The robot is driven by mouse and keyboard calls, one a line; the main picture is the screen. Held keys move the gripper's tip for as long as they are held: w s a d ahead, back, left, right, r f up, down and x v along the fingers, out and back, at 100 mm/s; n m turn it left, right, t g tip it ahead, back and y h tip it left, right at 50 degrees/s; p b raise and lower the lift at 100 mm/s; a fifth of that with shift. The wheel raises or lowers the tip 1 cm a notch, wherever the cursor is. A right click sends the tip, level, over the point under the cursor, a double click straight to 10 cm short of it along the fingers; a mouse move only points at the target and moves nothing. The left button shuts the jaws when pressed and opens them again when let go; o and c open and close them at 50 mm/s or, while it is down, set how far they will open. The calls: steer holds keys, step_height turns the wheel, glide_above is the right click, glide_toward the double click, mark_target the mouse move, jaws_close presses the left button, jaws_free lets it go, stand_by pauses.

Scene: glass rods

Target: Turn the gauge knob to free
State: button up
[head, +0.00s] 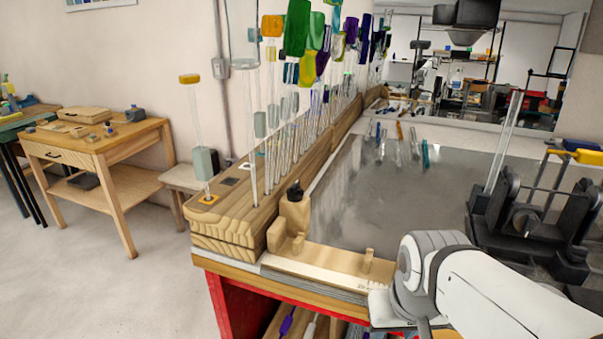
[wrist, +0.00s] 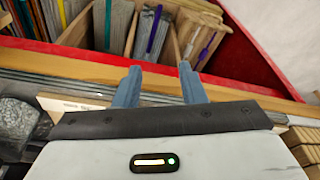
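A wooden gauge stands at the front left corner of the bench top, with a pale marked base strip (head: 325,262), an upright wooden block (head: 294,213) and a small peg (head: 368,260). A small black knob (head: 295,190) sits on top of the block. I cannot read its setting. My gripper (wrist: 160,68) shows in the wrist view with its two blue-grey fingers apart and nothing between them. It points over the bench's front edge, and the knob is not seen there. In the head view my arm hides the gripper.
A wooden rack (head: 230,220) with upright glass rods and hanging coloured pieces stands just left of the gauge. The grey bench top (head: 400,195) is mostly clear. A black clamp stand (head: 525,215) is at right. Below the red edge (wrist: 40,50) are wooden bins of rods.

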steer(key=shift+o, duration=1.4)
steer(key=shift+w+a+r, duration=0.1)
steer(key=shift+w+r, duration=0.1)
steer(key=shift+w, duration=0.15)
steer(key=shift+o, duration=0.2)
steer(key=w+a+r+n+y, duration=0.2)
steer(key=w, duration=0.1)
steer(key=w+a+r+n+y+p, duration=0.1)
steer(key=w+a+r+n+y, duration=0.1)
steer(key=w, duration=0.1)
steer(key=w+a+r+n+y, duration=0.2)
steer(key=w, duration=0.1)
steer(key=shift+w+a+n+g+p, duration=0.2)
steer(key=shift+n+g+p, duration=0.1)
steer(key=shift+n, duration=0.1)
steer(key=w+a+r+n+y, duration=0.2)
steer(key=w+r+n+y, duration=0.15)
steer(key=w, duration=0.25)
steer(key=n+t+y+p, duration=0.2)
steer(key=n+t+y, duration=0.1)
steer(key=n, duration=0.1)
glide_toward(297, 184)
steer(key=a, duration=0.1)
steer(key=p+x, duration=0.1)
steer(key=x, duration=0.6)
steer(key=shift+w+f, duration=0.2)
steer(key=shift+f, duration=0.05)
steer(key=shift+c, duration=0.2)
steer(key=shift+m, duration=0.25)
steer(key=c, duration=0.9)
